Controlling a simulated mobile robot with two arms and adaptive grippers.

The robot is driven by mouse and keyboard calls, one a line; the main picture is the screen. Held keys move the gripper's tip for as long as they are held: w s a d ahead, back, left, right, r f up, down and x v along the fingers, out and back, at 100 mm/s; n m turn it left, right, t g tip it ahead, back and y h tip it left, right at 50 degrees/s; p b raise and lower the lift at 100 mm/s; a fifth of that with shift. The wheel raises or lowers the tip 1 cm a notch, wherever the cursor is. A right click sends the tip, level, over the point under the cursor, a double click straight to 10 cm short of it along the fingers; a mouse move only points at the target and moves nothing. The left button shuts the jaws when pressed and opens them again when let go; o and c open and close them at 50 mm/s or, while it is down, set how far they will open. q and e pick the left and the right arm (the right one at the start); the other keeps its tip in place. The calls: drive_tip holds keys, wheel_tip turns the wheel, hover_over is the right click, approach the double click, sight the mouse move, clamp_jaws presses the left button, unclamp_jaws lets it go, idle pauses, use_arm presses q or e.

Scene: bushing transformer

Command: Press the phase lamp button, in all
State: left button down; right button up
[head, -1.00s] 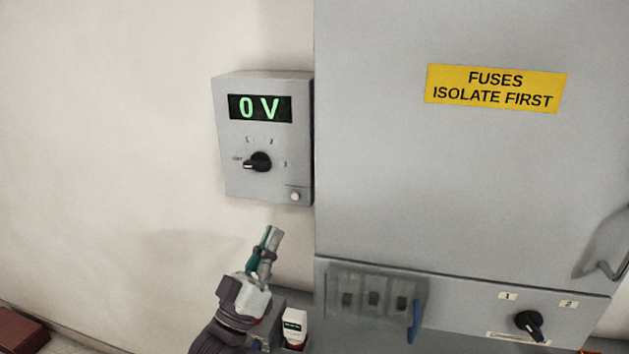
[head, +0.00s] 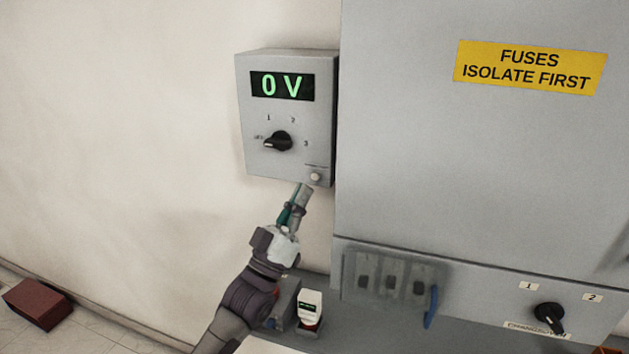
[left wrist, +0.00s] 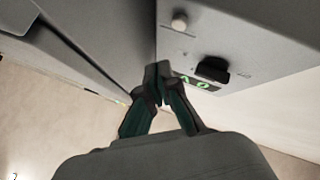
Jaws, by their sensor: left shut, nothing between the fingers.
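The grey meter box (head: 290,155) hangs on the wall beside the cabinet. Its display (head: 282,86) reads "0 V" in green, and its black selector knob (head: 278,141) points left toward OFF. A small pale round button (head: 315,177) sits at the box's lower right corner; it also shows in the left wrist view (left wrist: 180,21). Its label is too small to read. My left gripper (head: 303,192) is shut and empty, just below the box and slightly left of the button. In the left wrist view its fingertips (left wrist: 160,85) appear apart from the button. My right gripper is not in view.
The large grey cabinet (head: 400,180) with a yellow fuse label (head: 529,68) stands close on the right. Below are a clear fuse cover (head: 392,279), a blue handle (head: 430,307), a changeover knob (head: 549,316) and a small white device (head: 310,306). Open wall lies left.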

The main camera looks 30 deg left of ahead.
sight(315, 176)
use_arm(q)
drive_tip(key=shift+w+a+b, duration=0.2)
drive_tip(key=shift+w, duration=0.6)
drive_tip(key=shift+w+a+b, duration=0.15)
drive_tip(key=shift+w, duration=0.65)
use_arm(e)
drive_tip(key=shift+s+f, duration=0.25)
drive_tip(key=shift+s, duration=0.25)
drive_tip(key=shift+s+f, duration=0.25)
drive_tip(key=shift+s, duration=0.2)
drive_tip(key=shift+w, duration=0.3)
use_arm(q)
drive_tip(key=shift+w, duration=0.15)
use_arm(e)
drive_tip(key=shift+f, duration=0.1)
use_arm(q)
drive_tip(key=shift+w+a, duration=0.1)
drive_tip(key=shift+w, duration=0.15)
drive_tip(key=shift+w+a, duration=0.1)
drive_tip(key=shift+w, duration=0.3)
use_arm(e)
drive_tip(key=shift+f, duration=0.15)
use_arm(q)
drive_tip(key=shift+s+y, duration=0.15)
drive_tip(key=shift+y, duration=0.15)
drive_tip(key=shift+s+d, duration=0.2)
drive_tip(key=shift+s, duration=0.55)
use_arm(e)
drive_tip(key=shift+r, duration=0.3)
